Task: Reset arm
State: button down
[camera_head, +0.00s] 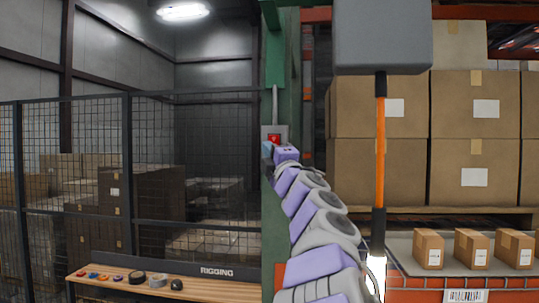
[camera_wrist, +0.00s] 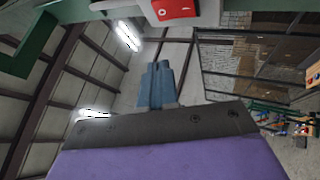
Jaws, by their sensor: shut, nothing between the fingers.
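My arm reaches up and away from the lower middle of the head view. My gripper (camera_head: 267,150) is at its far end, small, in front of the green column. In the wrist view my gripper (camera_wrist: 157,68) shows two blue fingers pressed together with nothing between them. A red switch (camera_head: 273,139) in a grey box on the column is just above the gripper in the head view. A red panel with a white mark (camera_wrist: 174,9) is at the top edge of the wrist view, apart from the fingertips.
A wooden bench (camera_head: 215,291) marked RIGGING, with tape rolls (camera_head: 158,281), stands lower left before a mesh fence (camera_head: 70,180). Stacked cartons (camera_head: 380,165) and small boxes (camera_head: 428,249) fill the right. A grey block (camera_head: 383,35) on an orange pole (camera_head: 380,150) stands close right of my arm.

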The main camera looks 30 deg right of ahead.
jog(key=s+d+f+m+g+h+b, duration=0.2)
jog(key=s+f+m+h+b, duration=0.15)
jog(key=f, duration=0.25)
jog(key=s+d+f+m+g+h+b, duration=0.2)
jog(key=f+m+g+h, duration=0.1)
jog(key=f+m, duration=0.3)
jog(key=s+d+f+m+g+h+b, duration=0.2)
jog(key=d+f+m+h, duration=0.15)
jog(key=f, duration=0.35)
jog(key=s+a+f+m+g+y+b, duration=0.2)
jog(key=s+f+g, duration=0.15)
jog(key=f, duration=0.75)
jog(key=s+a+f+m+g+y+b, duration=0.1)
jog(key=s+a+f+m+g+b, duration=0.3)
jog(key=f, duration=0.7)
jog(key=s+a+f+g+y+b, duration=0.2)
jog(key=s+a+f, duration=0.3)
jog(key=s+f, duration=0.45)
jog(key=s+a+f+g+y+b, duration=0.25)
jog(key=s+a+f, duration=0.3)
jog(key=f, duration=0.65)
jog(key=s+a+f+g+y+b, duration=0.1)
jog(key=s+a+f+g, duration=0.2)
jog(key=s+f, duration=0.3)
jog(key=s+a+f+g+y+b, duration=0.2)
jog(key=s+a+f, duration=0.4)
jog(key=s, duration=0.5)
jog(key=shift+s+a+f+n+g, duration=0.2)
jog(key=shift+s+n+g, duration=0.2)
jog(key=shift+g, duration=0.1)
